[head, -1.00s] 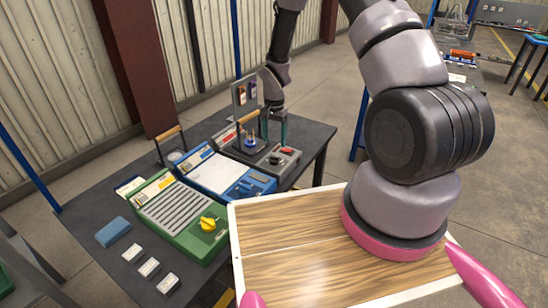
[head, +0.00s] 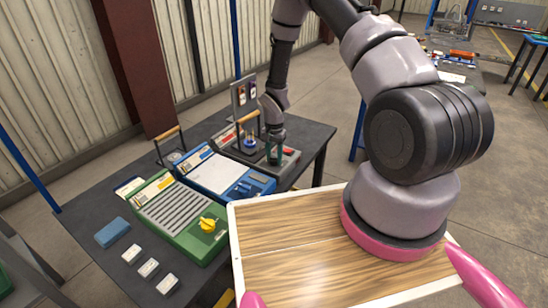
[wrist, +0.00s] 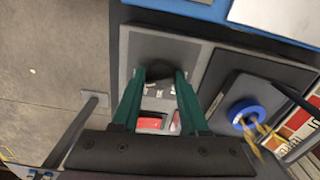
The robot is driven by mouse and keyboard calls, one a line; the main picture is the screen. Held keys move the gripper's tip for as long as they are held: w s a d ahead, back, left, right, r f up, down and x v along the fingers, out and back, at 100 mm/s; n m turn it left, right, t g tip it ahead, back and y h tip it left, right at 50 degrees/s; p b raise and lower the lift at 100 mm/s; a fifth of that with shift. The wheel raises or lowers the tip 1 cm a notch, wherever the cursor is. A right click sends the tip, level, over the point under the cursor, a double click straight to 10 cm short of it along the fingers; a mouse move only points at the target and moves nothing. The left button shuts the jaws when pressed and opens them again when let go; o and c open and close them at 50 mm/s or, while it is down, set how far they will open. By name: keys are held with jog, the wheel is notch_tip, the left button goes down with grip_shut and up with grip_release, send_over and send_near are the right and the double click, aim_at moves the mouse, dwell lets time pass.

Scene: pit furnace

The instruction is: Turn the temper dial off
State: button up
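A grey control box (head: 290,159) stands at the far right of the bench, partly hidden by my gripper. In the wrist view its grey top (wrist: 187,52) carries a dark round dial (wrist: 158,73) with small pale marks near it. My gripper (wrist: 162,76) has two green fingers, apart, with their tips on either side of the dial. I cannot tell whether they touch it. In the head view my gripper (head: 273,158) points down over the box. A red switch (wrist: 150,122) shows between the fingers.
Left of the grey box stand a dark stand with a blue ring (head: 250,143), a blue unit (head: 262,186) and a green unit with a yellow knob (head: 208,224). A blue block (head: 113,231) and several white blocks lie at the front left. A wooden tray (head: 290,240) is nearest me.

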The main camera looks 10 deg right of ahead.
grip_shut()
